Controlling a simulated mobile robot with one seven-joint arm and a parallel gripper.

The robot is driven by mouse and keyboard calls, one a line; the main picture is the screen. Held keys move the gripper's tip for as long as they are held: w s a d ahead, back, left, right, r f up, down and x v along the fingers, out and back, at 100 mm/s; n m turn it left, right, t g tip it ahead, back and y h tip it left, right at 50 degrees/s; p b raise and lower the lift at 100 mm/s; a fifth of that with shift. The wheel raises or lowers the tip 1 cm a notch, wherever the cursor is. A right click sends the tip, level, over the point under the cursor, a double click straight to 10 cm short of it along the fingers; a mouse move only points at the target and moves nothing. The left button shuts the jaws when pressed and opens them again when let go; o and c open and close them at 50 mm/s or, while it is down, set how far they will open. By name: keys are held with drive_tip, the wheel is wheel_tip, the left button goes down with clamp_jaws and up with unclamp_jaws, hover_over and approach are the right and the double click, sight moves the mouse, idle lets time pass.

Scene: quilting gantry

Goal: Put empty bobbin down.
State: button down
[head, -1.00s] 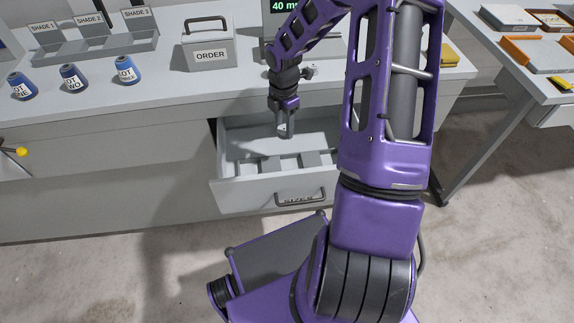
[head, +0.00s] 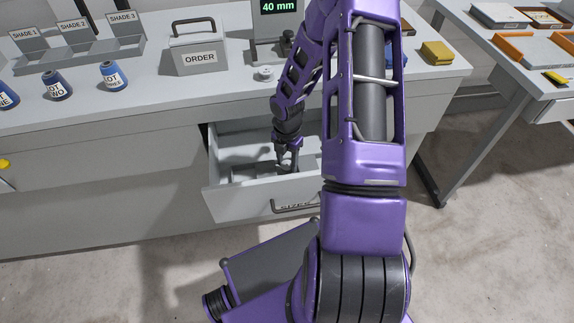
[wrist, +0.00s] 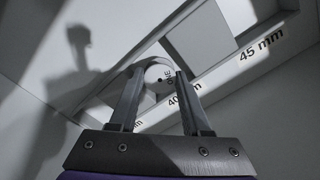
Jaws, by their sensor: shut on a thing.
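My gripper (head: 287,163) reaches down into the open drawer (head: 212,203) in the head view. The bobbin is near the 40 mm mark. I cannot tell whether it touches the floor. In the head view the bobbin is too small to make out.
On the bench above stand the ORDER box (head: 199,60), several blue thread cones (head: 113,76), the shade tray (head: 84,52), a small white round part (head: 264,74) and a "40 mm" display (head: 280,6). A yellow block (head: 437,53) lies at right. The drawer's walls surround my gripper.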

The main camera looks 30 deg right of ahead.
sight(287, 165)
drive_tip(key=shift+f, duration=0.45)
drive_tip(key=shift+f, duration=0.1)
drive_tip(key=shift+f, duration=0.15)
drive_tip(key=c, duration=0.6)
unclamp_jaws()
drive_tip(key=shift+c, duration=0.2)
wheel_tip(287, 165, up, 12)
drive_tip(key=p, duration=0.3)
drive_tip(key=shift+r, duration=0.25)
